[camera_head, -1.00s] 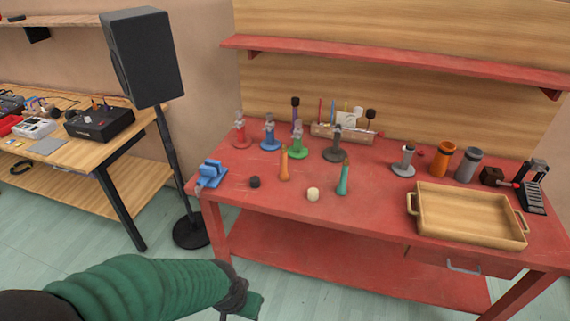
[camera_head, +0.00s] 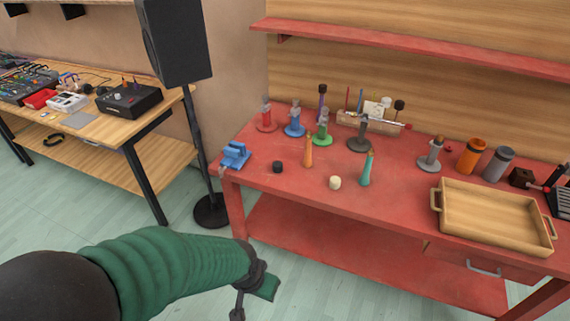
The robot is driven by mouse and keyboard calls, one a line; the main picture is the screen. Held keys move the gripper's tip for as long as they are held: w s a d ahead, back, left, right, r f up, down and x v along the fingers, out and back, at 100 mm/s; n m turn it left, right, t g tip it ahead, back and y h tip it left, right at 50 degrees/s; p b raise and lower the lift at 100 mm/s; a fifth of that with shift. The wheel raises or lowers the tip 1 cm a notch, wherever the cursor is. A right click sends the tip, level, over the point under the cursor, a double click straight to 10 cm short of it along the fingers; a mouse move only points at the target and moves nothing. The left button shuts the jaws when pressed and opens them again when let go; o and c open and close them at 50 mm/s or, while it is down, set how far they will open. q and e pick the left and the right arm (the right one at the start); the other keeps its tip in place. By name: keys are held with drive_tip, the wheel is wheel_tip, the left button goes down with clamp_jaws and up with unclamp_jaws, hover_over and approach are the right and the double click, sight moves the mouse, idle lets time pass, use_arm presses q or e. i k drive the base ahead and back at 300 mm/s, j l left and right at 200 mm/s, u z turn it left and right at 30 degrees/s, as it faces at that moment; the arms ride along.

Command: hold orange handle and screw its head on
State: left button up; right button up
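The orange handle (camera_head: 309,151) stands upright on the red workbench (camera_head: 290,185), left of the middle. A black head-like piece (camera_head: 278,167) lies to its left and a cream one (camera_head: 335,183) to its right; which belongs to the orange handle I cannot tell. A teal handle (camera_head: 367,169) stands further right. My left arm, in a green sleeve, comes in from the lower left. My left gripper (camera_head: 254,300) is in front of the bench, below its top and apart from everything on it. Its fingers are too small and dark to judge. My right gripper is out of view.
A blue vise (camera_head: 235,155) sits at the bench's left corner. Red, blue, green and grey stands (camera_head: 295,122) line the back. A wooden tray (camera_head: 437,208) occupies the right. A speaker on a stand (camera_head: 198,140) is left of the bench. The front left benchtop is mostly clear.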

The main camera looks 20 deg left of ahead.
sight(308, 163)
drive_tip(key=i+j+z, duration=0.25)
drive_tip(key=i+j, duration=0.45)
drive_tip(key=i+j+z, duration=0.2)
drive_tip(key=i+j, duration=0.4)
drive_tip(key=j, duration=0.25)
